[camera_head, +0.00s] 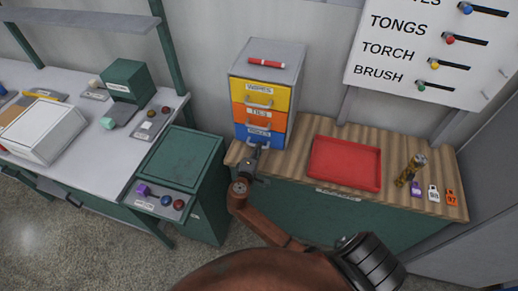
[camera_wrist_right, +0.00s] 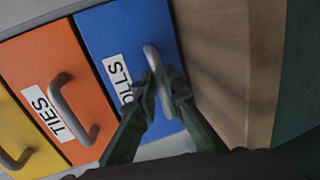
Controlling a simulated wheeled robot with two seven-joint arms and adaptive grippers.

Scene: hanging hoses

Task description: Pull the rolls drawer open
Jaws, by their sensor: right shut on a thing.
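The blue rolls drawer (camera_head: 268,123) is the lowest of three drawers in a grey cabinet (camera_head: 270,52) on the wooden counter. Its front looks flush with the orange drawer above it. In the right wrist view the blue front (camera_wrist_right: 112,48) carries a label ending in "OLLS", partly hidden by a finger. Its grey bar handle (camera_wrist_right: 151,56) stands between the fingers of my right gripper (camera_wrist_right: 164,90). My right gripper, small in the head view (camera_head: 256,154), is shut on this handle. My left gripper is not in view.
The orange ties drawer (camera_head: 259,117) and a yellow drawer (camera_head: 262,94) sit above. A red marker (camera_head: 266,63) lies on the cabinet top. A red tray (camera_head: 345,163) lies to the right on the counter. A green cabinet (camera_head: 180,160) stands to the left.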

